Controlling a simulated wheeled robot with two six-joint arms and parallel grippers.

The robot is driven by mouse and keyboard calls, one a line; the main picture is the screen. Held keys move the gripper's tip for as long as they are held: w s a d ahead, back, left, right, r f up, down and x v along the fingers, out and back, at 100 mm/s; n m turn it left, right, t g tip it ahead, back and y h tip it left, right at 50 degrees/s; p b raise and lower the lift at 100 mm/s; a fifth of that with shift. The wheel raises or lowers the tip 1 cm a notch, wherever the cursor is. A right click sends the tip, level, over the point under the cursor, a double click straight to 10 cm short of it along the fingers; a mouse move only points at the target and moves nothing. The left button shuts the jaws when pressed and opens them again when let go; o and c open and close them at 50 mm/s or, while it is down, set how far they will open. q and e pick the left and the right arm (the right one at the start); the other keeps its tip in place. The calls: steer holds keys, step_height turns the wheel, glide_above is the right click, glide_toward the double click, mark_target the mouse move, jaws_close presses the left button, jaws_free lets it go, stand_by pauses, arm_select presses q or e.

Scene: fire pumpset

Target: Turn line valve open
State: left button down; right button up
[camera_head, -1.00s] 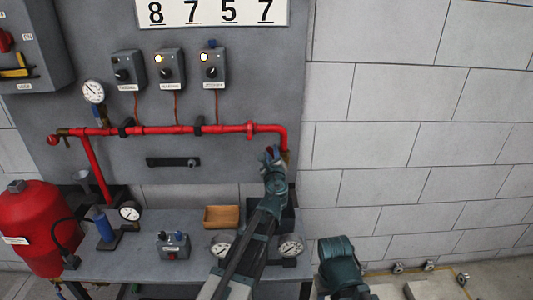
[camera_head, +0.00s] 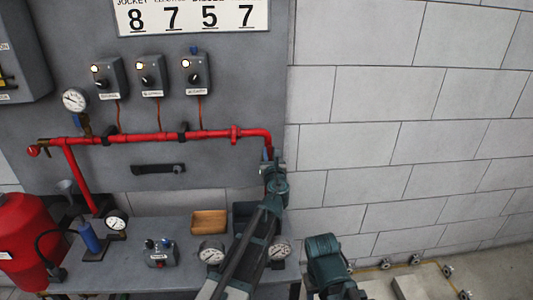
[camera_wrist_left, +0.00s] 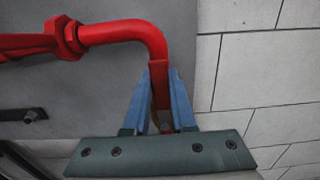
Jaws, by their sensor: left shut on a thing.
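A red pipe (camera_head: 150,137) runs along the grey panel and bends down at its right end. The line valve is at this downturned end, largely hidden by my left gripper (camera_head: 272,163) in the head view. In the left wrist view, the two blue fingers of my left gripper (camera_wrist_left: 162,105) are closed on a narrow red piece of the valve (camera_wrist_left: 164,118), just below the pipe elbow (camera_wrist_left: 152,40). A small brownish part shows low between the fingers. The handle's exact angle cannot be told. My right gripper is not in view.
Three control boxes (camera_head: 151,77) and a pressure gauge (camera_head: 75,100) are above the pipe. The bench below holds a wooden tray (camera_head: 209,222), gauges (camera_head: 211,252) and a small switch box (camera_head: 160,254). A red tank (camera_head: 22,240) stands left. The block wall (camera_head: 400,100) right is bare.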

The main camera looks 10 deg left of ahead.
arm_select(q)
steer(key=shift+s, duration=0.1)
stand_by(0.3)
steer(key=c, duration=0.7)
jaws_free()
steer(key=shift+c, duration=0.2)
steer(key=v, duration=1.4)
steer(key=shift+a, duration=0.1)
